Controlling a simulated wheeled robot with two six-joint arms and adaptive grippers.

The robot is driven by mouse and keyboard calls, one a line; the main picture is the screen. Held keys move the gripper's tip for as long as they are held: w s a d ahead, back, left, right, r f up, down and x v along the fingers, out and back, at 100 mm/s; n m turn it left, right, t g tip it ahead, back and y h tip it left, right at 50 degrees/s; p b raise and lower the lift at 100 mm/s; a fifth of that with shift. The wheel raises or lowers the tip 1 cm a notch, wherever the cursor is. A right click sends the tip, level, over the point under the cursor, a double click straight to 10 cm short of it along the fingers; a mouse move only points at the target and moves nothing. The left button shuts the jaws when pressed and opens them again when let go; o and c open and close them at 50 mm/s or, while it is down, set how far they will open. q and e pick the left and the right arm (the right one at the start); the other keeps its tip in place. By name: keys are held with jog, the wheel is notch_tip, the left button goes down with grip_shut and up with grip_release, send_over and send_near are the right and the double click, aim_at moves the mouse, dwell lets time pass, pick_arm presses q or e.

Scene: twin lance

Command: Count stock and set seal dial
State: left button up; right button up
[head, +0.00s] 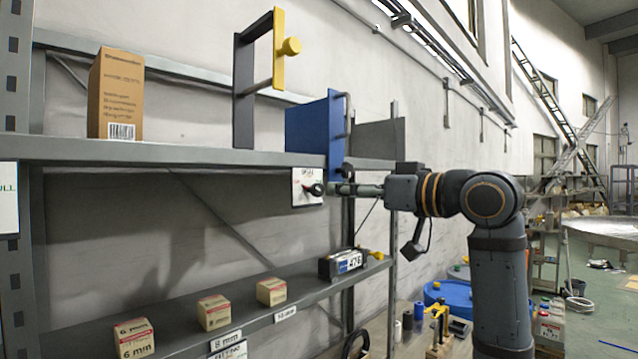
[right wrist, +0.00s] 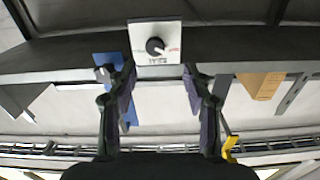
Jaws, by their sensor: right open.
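The seal dial (head: 316,190) is a dark round knob on a white plate (head: 300,182) at the front edge of the upper shelf. In the right wrist view the knob (right wrist: 155,46) points toward red lettering on the plate's right. My right gripper (head: 343,188) is just right of the dial in the head view. In the wrist view its fingers (right wrist: 159,76) are spread and empty, with the dial beyond the gap. Three small cartons stand on the lower shelf: a 6 mm one (head: 134,340), a middle one (head: 214,313) and a right one (head: 271,292).
On the upper shelf (head: 190,153) stand a brown carton (head: 120,95), a dark frame with a yellow handle (head: 279,50) and a blue panel (head: 308,128). A black labelled unit (head: 342,264) sits on the lower shelf (head: 300,289). Blue drums (head: 450,296) stand behind my right arm.

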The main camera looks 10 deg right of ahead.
aim_at(320, 190)
jog(key=p+x, duration=0.1)
jog(key=x, duration=0.1)
jog(key=p+x, duration=0.1)
jog(key=x, duration=0.4)
jog(key=shift+w+d+f+p, duration=0.1)
jog(key=shift+w+d+p, duration=0.15)
jog(key=shift+w+p, duration=0.2)
jog(key=shift+w+a, duration=0.2)
jog(key=shift+a, duration=0.1)
jog(key=shift+f, duration=0.1)
jog(key=shift+c, duration=0.4)
pick_arm(q)
jog(key=r, duration=0.2)
jog(key=w+r, duration=0.1)
jog(key=r, duration=0.1)
jog(key=shift+w+d, duration=0.1)
jog(key=shift+w, duration=0.05)
pick_arm(e)
grip_shut()
